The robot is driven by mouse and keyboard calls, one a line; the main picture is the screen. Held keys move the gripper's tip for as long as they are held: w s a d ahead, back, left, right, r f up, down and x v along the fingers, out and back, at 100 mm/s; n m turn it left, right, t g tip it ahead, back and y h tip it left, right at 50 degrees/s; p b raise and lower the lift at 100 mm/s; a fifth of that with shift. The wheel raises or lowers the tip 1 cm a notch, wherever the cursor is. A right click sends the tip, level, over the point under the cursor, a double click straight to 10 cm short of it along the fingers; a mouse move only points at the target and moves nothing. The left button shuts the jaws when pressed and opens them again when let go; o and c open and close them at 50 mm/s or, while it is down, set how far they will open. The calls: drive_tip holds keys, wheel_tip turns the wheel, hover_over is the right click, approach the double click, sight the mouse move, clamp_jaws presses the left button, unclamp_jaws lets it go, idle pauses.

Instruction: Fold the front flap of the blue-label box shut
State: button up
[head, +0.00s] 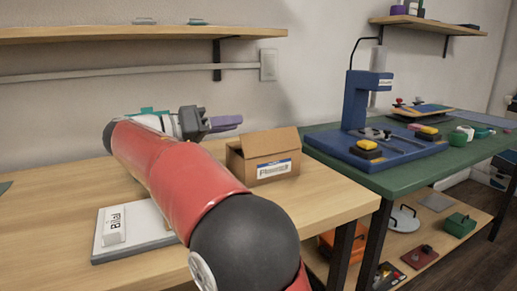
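The brown cardboard box (265,158) stands on the wooden table to the right of my arm. Its front carries a white label with a blue stripe (274,168). A large top flap (270,141) is raised and slanted, and a smaller flap shows at the left. I cannot tell for sure which is the front flap. My gripper (228,121) is behind and left of the box, a little above its top in the picture. Its purple fingers point right and appear apart from the box. The finger gap and the inside of the box are hidden.
A white box with black print (114,225) lies on a pale slab (140,238) left of my arm. A teal item is partly hidden behind my arm. A green table (385,178) with a blue press (364,105) stands close at right. Shelves (130,33) hang above.

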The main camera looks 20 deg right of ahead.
sight(259, 134)
drive_tip(key=d+f+b, duration=0.1)
drive_tip(key=d, duration=0.1)
drive_tip(key=d+f+b, duration=0.1)
drive_tip(key=d, duration=0.2)
drive_tip(key=d+f+b, duration=0.1)
drive_tip(key=d, duration=0.1)
drive_tip(key=shift+w+d+f, duration=0.2)
drive_tip(key=shift+d+f, duration=0.2)
clamp_jaws()
